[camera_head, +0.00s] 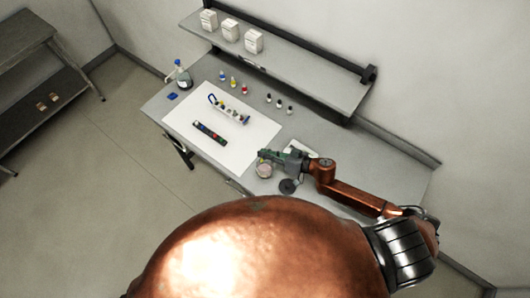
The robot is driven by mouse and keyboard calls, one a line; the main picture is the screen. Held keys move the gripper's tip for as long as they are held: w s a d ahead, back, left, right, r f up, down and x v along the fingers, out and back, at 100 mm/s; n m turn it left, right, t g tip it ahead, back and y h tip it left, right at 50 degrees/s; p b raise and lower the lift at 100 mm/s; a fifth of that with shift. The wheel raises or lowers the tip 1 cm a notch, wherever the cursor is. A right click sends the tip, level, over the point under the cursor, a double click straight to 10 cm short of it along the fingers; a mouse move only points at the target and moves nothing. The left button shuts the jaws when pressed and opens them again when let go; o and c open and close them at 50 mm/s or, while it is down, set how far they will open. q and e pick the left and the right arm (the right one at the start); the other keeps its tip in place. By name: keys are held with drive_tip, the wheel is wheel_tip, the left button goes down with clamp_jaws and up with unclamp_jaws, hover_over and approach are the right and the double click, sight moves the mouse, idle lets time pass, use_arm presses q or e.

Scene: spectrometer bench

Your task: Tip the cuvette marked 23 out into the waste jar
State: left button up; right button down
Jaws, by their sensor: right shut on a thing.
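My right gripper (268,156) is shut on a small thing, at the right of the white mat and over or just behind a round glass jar. The held piece is too small to make out clearly, and no number can be read. The jar (264,170), seemingly the waste jar, stands near the front edge of the bench with pale pinkish contents. A dark cuvette rack (209,132) with coloured spots lies on the white mat (188,115). My left gripper is not in view.
A rack with a blue loop (228,108) stands on the mat. Small coloured bottles (233,83) and dark-capped vials (279,103) stand behind it. A wash bottle (183,77) is at the far left. A dark round object (288,186) lies beside the jar. A shelf (290,70) runs along the back.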

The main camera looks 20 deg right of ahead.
drive_tip(key=shift+f+m+y, duration=0.4)
drive_tip(key=shift+m+y, duration=0.1)
drive_tip(key=shift+m, duration=0.6)
drive_tip(key=shift+f+m+g+y, duration=0.2)
drive_tip(key=shift+m+g+y, duration=0.1)
drive_tip(key=shift+m, duration=0.3)
drive_tip(key=shift+f+m+y, duration=0.25)
drive_tip(key=shift+m+y, duration=0.05)
drive_tip(key=shift+m, duration=0.1)
drive_tip(key=shift+f+m+y+b, duration=0.4)
drive_tip(key=shift+f+m+b, duration=0.15)
drive_tip(key=shift+m+b, duration=0.3)
drive_tip(key=m+y+b, duration=0.1)
drive_tip(key=m, duration=0.2)
drive_tip(key=m+t+y+b, duration=0.1)
drive_tip(key=m+b, duration=0.1)
drive_tip(key=m, duration=0.2)
drive_tip(key=shift+r, duration=0.1)
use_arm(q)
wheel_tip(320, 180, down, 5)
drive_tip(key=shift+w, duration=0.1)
use_arm(e)
drive_tip(key=shift+r+m+t+y, duration=0.1)
drive_tip(key=shift+m+t+y, duration=0.2)
drive_tip(key=shift+m, duration=0.35)
